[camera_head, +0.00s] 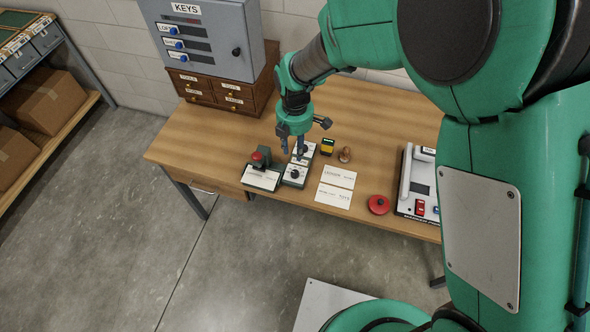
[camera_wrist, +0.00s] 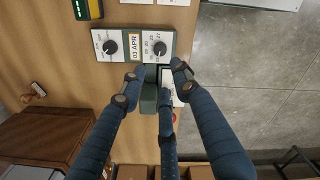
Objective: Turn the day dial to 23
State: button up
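The date device (camera_head: 294,182) is a small green box with a white top, near the front of the wooden table. In the wrist view the device (camera_wrist: 97,34) has two black knobs and a window reading 03 APR between them. The day dial (camera_wrist: 160,48) is the knob ringed by numbers, among them 23 and 27; its exact pointing is too small to read. The other knob (camera_wrist: 110,47) is on the left. My gripper (camera_head: 297,154) hangs over the device; in the wrist view its fingers (camera_wrist: 157,78) are spread, empty, and beside the day dial.
A stamping device with a red knob (camera_head: 258,157) stands close to the left. A drawer box (camera_head: 222,92) stands behind.

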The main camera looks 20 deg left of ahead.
aim_at(295, 172)
notch_tip(295, 172, down, 14)
jog(key=b, duration=0.3)
jog(key=shift+r, duration=0.1)
dwell(0.5)
grip_shut()
